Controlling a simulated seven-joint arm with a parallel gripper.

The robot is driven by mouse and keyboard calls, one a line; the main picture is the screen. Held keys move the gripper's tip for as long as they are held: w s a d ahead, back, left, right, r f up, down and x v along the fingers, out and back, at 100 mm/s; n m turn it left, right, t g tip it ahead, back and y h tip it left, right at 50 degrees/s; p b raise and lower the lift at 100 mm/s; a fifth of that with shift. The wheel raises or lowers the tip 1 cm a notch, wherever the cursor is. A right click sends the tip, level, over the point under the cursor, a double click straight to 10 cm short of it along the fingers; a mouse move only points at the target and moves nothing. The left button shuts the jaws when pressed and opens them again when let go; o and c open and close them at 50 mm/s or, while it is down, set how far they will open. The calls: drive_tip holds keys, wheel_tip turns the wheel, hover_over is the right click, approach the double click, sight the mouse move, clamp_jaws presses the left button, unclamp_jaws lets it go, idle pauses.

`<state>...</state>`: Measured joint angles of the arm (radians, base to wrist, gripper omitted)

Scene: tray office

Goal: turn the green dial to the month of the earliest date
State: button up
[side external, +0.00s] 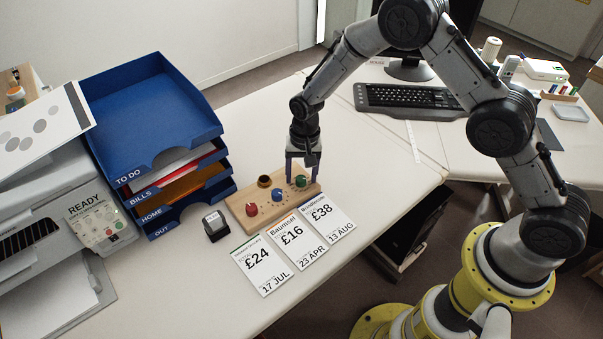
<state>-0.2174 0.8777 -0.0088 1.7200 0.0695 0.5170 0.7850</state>
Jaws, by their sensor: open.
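A wooden block (268,216) on the desk carries a red dial (251,210), a blue dial (277,194), a green dial (301,181) and a dark brass-coloured cup-like piece (264,181). My gripper (301,174) points down, open, at the block's right end, with its fingers around or just beside the green dial; I cannot tell whether they touch it. The dial's markings are too small to read.
A small black stamp (215,226) stands left of the block. Blue stacked trays (150,110) labelled TO DO, BILLS, HOME and OUT and a grey printer (75,190) are at left. A keyboard (410,97) lies behind. The desk's front edge is just past the slips.

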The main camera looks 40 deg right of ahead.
clamp_jaws()
drive_tip(key=shift+n, duration=0.3)
drive_tip(key=n, duration=0.4)
drive_tip(key=shift+w, duration=0.1)
drive_tip(key=n, duration=0.5)
drive_tip(key=shift+n+g, duration=0.3)
drive_tip(key=shift+n, duration=0.1)
idle(0.4)
unclamp_jaws()
